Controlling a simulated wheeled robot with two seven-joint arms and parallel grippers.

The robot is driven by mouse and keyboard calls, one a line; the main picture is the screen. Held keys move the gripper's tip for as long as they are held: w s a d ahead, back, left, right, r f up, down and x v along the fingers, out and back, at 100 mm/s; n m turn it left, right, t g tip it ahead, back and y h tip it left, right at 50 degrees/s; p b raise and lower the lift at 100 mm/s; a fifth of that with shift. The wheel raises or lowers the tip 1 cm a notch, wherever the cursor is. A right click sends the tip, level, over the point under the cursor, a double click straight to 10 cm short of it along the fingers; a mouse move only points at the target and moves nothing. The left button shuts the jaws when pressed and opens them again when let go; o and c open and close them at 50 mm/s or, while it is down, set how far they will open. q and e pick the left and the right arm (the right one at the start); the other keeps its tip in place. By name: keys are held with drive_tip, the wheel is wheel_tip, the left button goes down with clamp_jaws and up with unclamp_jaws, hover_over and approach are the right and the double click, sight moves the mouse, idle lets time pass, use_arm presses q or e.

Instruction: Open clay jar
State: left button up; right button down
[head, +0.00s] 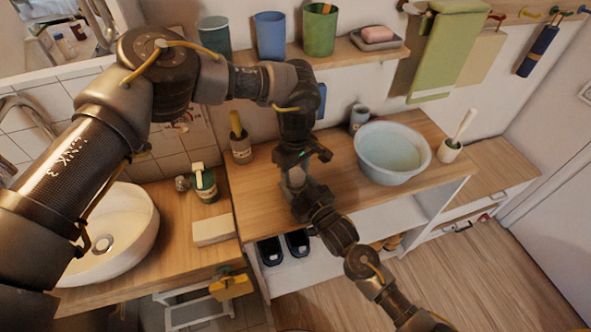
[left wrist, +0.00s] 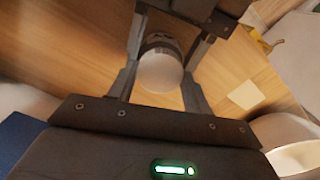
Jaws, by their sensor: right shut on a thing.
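The clay jar (head: 296,178) is small and pale, and mostly hidden between my two grippers over the wooden counter. My right gripper (head: 304,192) comes from the front and is shut on the jar's body. My left gripper (head: 300,157) points down from above, its fingers around the jar's top. In the left wrist view the jar's round whitish top (left wrist: 160,72) lies between the two fingers of my left gripper (left wrist: 162,85), which look open with the top close to both. My right gripper also shows there at the upper edge (left wrist: 205,14).
A blue-grey basin (head: 393,153) and a brush holder (head: 449,150) stand right on the counter. A cup with a yellow-handled item (head: 240,148), a green bottle (head: 204,186), a pale block (head: 212,230) and a white sink (head: 112,238) are left. A shelf with cups (head: 270,35) hangs behind.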

use_arm(q)
drive_tip(key=c, duration=0.4)
use_arm(e)
drive_tip(key=shift+f, duration=0.25)
use_arm(q)
drive_tip(key=n, duration=0.3)
drive_tip(key=shift+n, duration=0.3)
drive_tip(key=n, duration=1)
drive_tip(key=shift+n, duration=0.4)
drive_tip(key=n, duration=0.5)
drive_tip(key=shift+s, duration=0.1)
drive_tip(key=n, duration=0.2)
drive_tip(key=shift+n, duration=0.4)
drive_tip(key=n, duration=0.4)
drive_tip(key=shift+n, duration=0.4)
drive_tip(key=n, duration=0.9)
drive_tip(key=shift+n, duration=0.4)
drive_tip(key=n, duration=0.4)
drive_tip(key=shift+n, duration=0.4)
drive_tip(key=n, duration=0.4)
drive_tip(key=shift+r+n, duration=0.1)
drive_tip(key=shift+n, duration=0.3)
drive_tip(key=n, duration=0.4)
drive_tip(key=shift+n, duration=0.3)
drive_tip(key=n, duration=0.3)
